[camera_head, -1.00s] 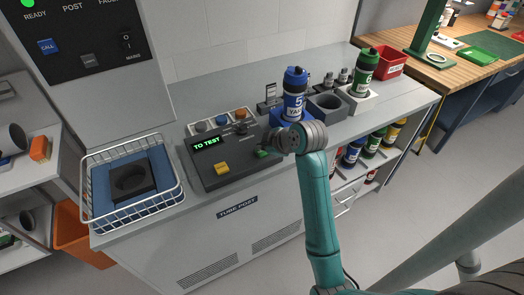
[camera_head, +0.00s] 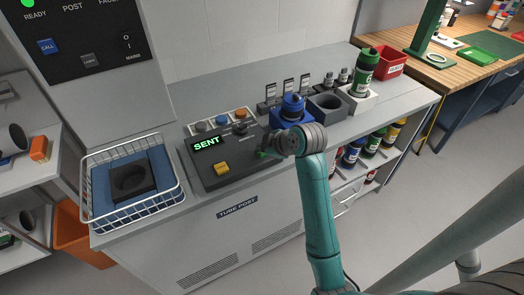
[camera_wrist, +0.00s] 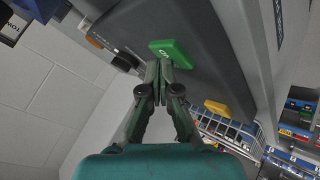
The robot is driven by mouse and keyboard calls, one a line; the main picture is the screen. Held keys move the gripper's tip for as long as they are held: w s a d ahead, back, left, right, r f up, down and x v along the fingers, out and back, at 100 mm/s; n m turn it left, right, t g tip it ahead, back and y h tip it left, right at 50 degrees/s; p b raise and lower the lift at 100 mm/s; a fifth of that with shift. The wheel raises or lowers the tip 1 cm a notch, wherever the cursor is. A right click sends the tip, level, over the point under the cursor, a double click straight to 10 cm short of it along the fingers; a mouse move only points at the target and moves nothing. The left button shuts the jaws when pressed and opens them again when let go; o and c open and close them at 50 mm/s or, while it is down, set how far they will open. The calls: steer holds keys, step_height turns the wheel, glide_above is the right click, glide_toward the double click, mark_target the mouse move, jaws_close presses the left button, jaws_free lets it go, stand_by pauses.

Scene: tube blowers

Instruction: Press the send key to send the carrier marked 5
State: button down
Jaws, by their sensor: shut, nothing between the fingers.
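The control box (camera_head: 210,172) on the counter has a display (camera_head: 207,143) reading "SENT". Its green key (camera_head: 263,154) is partly hidden by my gripper in the head view and shows clearly in the wrist view (camera_wrist: 172,50). A blue carrier (camera_head: 293,103) stands low in the blue port (camera_head: 289,121); only its upper part shows and its number is not readable. My gripper (camera_wrist: 162,63) is shut and empty, its fingertips at the green key's near edge. I cannot tell whether they touch it.
A yellow key (camera_head: 222,169) is on the same box. A wire basket (camera_head: 133,206) stands to its left. An empty grey holder (camera_head: 328,107) and a green carrier (camera_head: 366,72) in a white holder are to the right, near a red bin (camera_head: 391,62).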

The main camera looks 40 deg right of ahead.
steer(key=shift+r, duration=3.35)
